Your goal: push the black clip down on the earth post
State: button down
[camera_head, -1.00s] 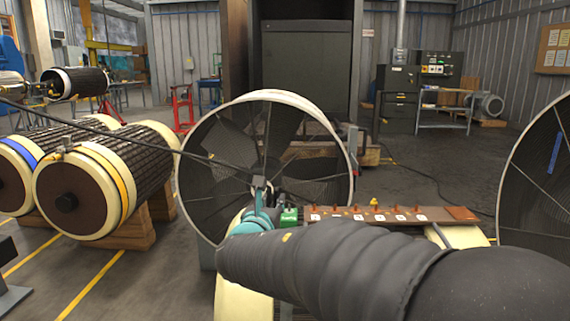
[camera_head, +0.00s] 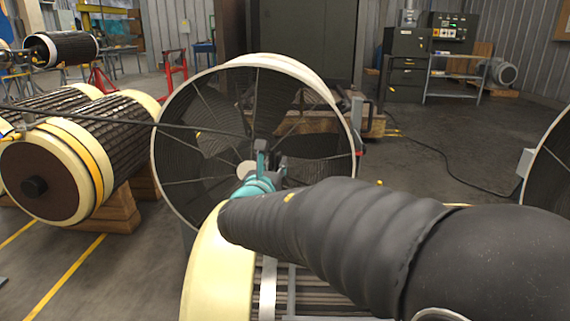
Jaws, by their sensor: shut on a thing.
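My gripper (camera_head: 264,150) is shut, in front of the large round fan housing. A black cable (camera_head: 130,123) runs in from the left and ends at its fingers. The black clip is at the cable's end between the fingers, too small and dark to make out clearly. My dark sleeved arm crosses the lower right. The earth post and most of the terminal board are hidden behind my arm; only a small yellow tip (camera_head: 380,183) shows above the sleeve. I cannot tell whether the clip touches a post.
The fan housing (camera_head: 345,120) stands right behind my gripper. A cream ring (camera_head: 215,270) is below it. Dark rotors with cream ends (camera_head: 45,185) lie on wooden blocks at the left. Another round housing (camera_head: 555,170) is at the right edge. Open floor lies behind at right.

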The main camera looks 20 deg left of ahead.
jog(key=shift+s+a+f+b, duration=0.1)
jog(key=shift+f+b, duration=0.1)
jog(key=shift+f, duration=0.15)
jog(key=shift+s+a+f+b, duration=0.1)
jog(key=shift+f+b, duration=0.05)
jog(key=shift+f, duration=0.2)
jog(key=shift+w+d+f+b, duration=0.1)
jog(key=shift+f+b, duration=1.85)
jog(key=shift+f, duration=0.5)
jog(key=shift+f+b, duration=0.5)
jog(key=c, duration=0.8)
grip_release()
jog(key=shift+c, duration=0.2)
jog(key=s, duration=1.2)
jog(key=shift+d, duration=0.4)
